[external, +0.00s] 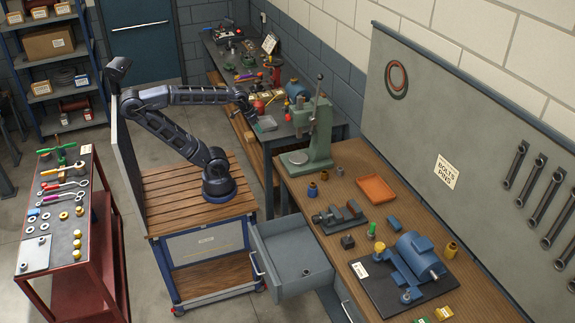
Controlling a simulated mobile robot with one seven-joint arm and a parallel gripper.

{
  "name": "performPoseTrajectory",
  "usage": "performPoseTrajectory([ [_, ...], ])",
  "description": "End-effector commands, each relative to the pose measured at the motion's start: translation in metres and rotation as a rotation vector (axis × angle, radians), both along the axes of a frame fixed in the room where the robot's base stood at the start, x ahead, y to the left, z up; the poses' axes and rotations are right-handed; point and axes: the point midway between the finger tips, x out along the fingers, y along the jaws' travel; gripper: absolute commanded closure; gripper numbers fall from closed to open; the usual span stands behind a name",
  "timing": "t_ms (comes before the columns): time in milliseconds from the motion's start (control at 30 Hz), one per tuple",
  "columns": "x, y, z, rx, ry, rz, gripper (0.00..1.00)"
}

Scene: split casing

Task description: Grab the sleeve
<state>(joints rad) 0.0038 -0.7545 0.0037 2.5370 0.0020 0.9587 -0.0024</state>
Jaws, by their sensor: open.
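My gripper (250,112) is small at the end of the raised arm, near the front edge of the back bench. It is open, and nothing shows between its fingers. I cannot tell for sure which part is the sleeve. Small ring-like cylinders stand on the right wooden bench: a dark blue one (312,190), a brass one (324,175) and another brass one (339,171). A larger brass cylinder (451,250) stands right of the blue motor casing (418,255). My gripper is well apart from all of these.
A green press (318,135) stands at the bench's back left. A vise (340,216) and an orange tray (376,189) are on the bench. A grey drawer (290,262) sticks out, with a small ring inside. A red cart (70,215) holds several small parts.

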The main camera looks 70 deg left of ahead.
Motion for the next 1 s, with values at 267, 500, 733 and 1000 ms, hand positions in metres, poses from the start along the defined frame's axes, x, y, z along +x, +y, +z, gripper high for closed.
performPoseTrajectory([
  [267, 0.000, 0.000, 0.000, 0.000, 0.000, 0.000, 0.44],
  [500, 0.000, 0.000, 0.000, 0.000, 0.000, 0.000, 0.40],
  [733, 0.009, -0.002, 0.002, 0.005, 0.006, -0.023, 0.40],
  [1000, 0.066, -0.022, 0.010, 0.042, 0.040, -0.182, 0.40],
])
